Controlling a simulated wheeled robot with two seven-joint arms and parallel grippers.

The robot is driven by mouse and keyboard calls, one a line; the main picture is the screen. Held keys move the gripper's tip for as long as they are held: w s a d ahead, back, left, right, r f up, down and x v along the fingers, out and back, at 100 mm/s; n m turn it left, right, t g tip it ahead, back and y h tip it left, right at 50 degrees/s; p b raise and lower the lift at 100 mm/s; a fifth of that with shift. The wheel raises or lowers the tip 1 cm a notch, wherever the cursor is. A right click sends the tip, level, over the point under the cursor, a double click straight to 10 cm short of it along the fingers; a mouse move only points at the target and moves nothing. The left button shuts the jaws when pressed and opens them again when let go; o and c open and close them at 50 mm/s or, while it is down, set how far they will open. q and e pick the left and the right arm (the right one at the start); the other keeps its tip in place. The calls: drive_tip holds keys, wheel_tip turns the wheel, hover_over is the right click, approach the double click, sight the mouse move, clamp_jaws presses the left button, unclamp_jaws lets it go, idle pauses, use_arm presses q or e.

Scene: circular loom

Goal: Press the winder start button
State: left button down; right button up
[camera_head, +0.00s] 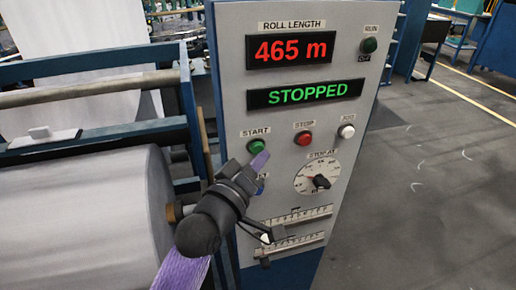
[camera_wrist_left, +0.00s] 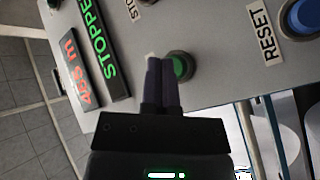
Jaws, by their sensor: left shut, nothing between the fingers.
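The green START button (camera_head: 256,146) is on the grey control panel (camera_head: 225,60), under its START label. My left gripper (camera_head: 258,162) is shut and empty, with its purple-grey fingertips just below the button in the head view. In the left wrist view the shut fingers (camera_wrist_left: 161,75) partly cover the green button (camera_wrist_left: 180,66). I cannot tell whether the fingertips touch it. The displays read 465 m (camera_head: 290,50) and STOPPED (camera_head: 306,92). My right gripper is not in view.
A red STOP button (camera_head: 303,138), a white JOG button (camera_head: 347,131) and a dial (camera_head: 318,177) are to the right. A blue RESET button (camera_wrist_left: 302,18) is close by. A large pale roll (camera_head: 80,215) stands left. The floor at right is clear.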

use_arm(q)
drive_tip(key=shift+w+a, duration=0.1)
drive_tip(key=shift+w, duration=0.15)
drive_tip(key=shift+w+a, duration=0.1)
drive_tip(key=shift+w, duration=0.35)
idle(0.6)
drive_tip(key=shift+s+d+p, duration=0.25)
drive_tip(key=shift+s+p, duration=0.4)
drive_tip(key=shift+s, duration=0.2)
